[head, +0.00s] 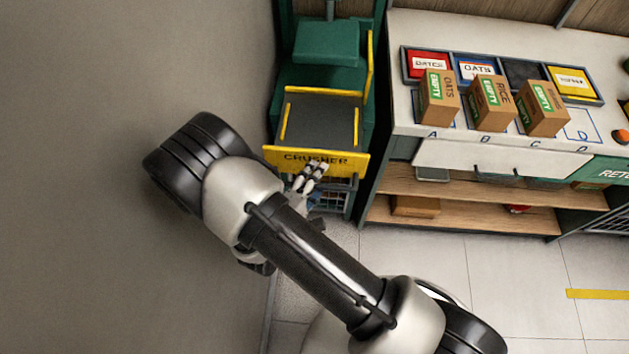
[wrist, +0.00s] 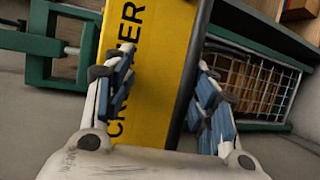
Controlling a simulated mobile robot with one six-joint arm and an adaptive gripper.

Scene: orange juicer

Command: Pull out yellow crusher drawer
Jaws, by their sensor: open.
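The yellow drawer front, lettered "CRUSHER" (head: 340,163), is at the lower front of the green crusher machine (head: 327,45). Behind it lies a dark tray surface (head: 320,120) with yellow edges. My gripper (head: 311,174) is open at the lower edge of this front, with its fingertips overlapping it in the head view. In the wrist view the yellow front (wrist: 158,70) runs between the two spread fingers of my gripper (wrist: 166,58). The left finger overlaps the yellow face; the right finger is past its dark edge. I cannot tell whether either finger touches it.
A wire basket (wrist: 255,85) is below the drawer. To the right, a white counter (head: 430,30) holds brown cartons (head: 492,103) and coloured bins, with wooden shelves (head: 470,185) below. A grey wall (head: 90,80) fills the left. Tiled floor (head: 500,280) is clear at lower right.

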